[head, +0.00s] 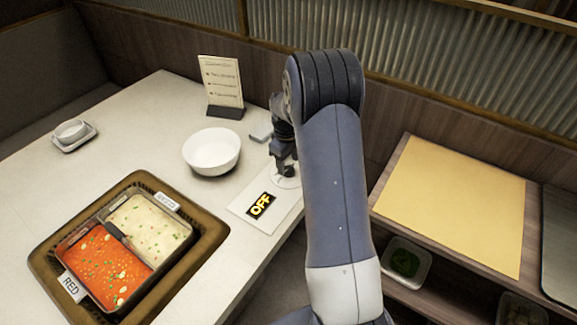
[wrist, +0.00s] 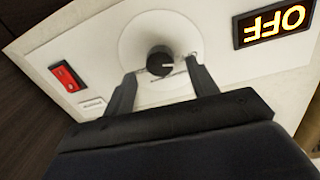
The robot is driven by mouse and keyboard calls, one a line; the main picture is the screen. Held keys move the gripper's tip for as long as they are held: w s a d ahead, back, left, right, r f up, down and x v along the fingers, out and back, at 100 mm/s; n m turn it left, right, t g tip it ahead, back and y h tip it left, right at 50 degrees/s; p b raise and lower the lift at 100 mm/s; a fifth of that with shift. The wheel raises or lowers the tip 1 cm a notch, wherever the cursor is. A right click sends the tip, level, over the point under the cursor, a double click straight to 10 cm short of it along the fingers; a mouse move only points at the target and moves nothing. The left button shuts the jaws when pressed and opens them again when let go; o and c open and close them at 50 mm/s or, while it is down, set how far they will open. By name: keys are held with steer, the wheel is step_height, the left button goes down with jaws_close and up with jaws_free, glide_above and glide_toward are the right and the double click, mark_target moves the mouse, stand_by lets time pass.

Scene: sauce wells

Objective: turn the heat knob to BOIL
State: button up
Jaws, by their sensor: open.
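The heat knob (wrist: 159,60) is a small black round knob on a pale round dial, set in a white control panel (wrist: 95,40). A white pointer mark on it points to the right in the wrist view. My gripper (wrist: 158,72) is open, with its two fingers on either side of the knob's near side. I cannot tell whether they touch it. A lit display (wrist: 272,23) on the panel reads OFF; it also shows in the head view (head: 261,206). In the head view my gripper (head: 287,172) is over the panel's far end and hides the knob.
A red rocker switch (wrist: 68,77) sits on the panel. A white bowl (head: 211,151) and a menu stand (head: 222,87) are beyond it. A two-part pot (head: 128,250) of red and pale soup is at the left. A shelf with a tan board (head: 455,205) is at the right.

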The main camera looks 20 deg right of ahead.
mark_target(289, 171)
steer(key=shift+f, duration=1.4)
steer(key=shift+c, duration=0.2)
steer(key=c, duration=0.9)
